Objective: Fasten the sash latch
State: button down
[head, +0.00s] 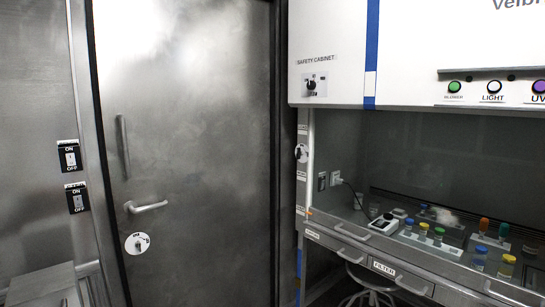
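The safety cabinet (420,52) fills the right side of the head view. A white round fitting with a dark knob (300,153) sits on the cabinet's left post, with small labels above and below that are too small to read. A black rotary knob (311,86) sits under the "SAFETY CABINET" label on the upper panel. I cannot tell for certain which fitting is the sash latch, or whether it is fastened. The front opening shows the dark interior (440,145); the sash position is unclear. My gripper is not in view.
Inside the cabinet, several capped vials (424,229) and a small white device (384,223) stand on the work surface. Drawers (398,277) and a stool (368,283) are below. A closed metal door (190,150) with a lever handle (146,206) stands left. Wall switches (70,157) are further left.

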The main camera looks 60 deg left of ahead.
aim_at(299, 152)
jog(key=u, duration=1.9)
